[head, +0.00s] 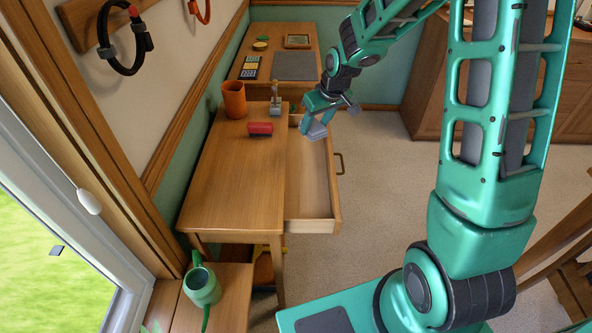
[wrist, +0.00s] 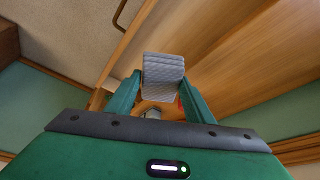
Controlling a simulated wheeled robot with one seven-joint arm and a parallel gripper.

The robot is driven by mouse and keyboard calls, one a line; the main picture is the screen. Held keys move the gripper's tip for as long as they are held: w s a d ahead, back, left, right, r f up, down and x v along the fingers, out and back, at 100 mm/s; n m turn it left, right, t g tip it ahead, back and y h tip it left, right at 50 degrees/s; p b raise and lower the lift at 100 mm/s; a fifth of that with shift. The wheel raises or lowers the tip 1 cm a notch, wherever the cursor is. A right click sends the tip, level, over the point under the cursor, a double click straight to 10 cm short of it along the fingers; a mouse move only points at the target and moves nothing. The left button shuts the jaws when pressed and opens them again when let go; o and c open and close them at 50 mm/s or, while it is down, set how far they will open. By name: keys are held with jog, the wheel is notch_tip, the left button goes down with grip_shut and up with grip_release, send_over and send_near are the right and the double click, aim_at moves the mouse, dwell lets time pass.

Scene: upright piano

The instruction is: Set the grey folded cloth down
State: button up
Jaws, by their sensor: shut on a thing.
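The grey folded cloth (wrist: 163,68) is held between the two green fingers of my gripper (wrist: 163,88) in the wrist view. In the head view my gripper (head: 314,116) points down over the open drawer (head: 309,192) of the wooden desk. The cloth (head: 317,131) shows there as a small grey-blue piece at the fingertips. It seems to be above the drawer; its exact height over the drawer floor is hard to tell. The visible part of the drawer floor is bare.
The desk top (head: 228,175) holds an orange cup (head: 234,100), a red block-like item (head: 260,129) and a small grey item with a handle (head: 275,106). A green watering can (head: 203,286) stands in front. A second desk (head: 290,36) is behind. The desk's front half is clear.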

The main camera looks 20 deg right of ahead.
jog(key=s+a+f+n+g+y, duration=0.35)
jog(key=s+f+n, duration=0.4)
jog(key=n, duration=0.45)
jog(key=shift+t, duration=0.25)
jog(key=shift+s+a+f, duration=0.1)
jog(key=shift+f, duration=2.15)
jog(key=shift+s+a+f, duration=0.1)
jog(key=shift+f, duration=2.15)
jog(key=o, duration=1)
jog(key=shift+f, duration=0.1)
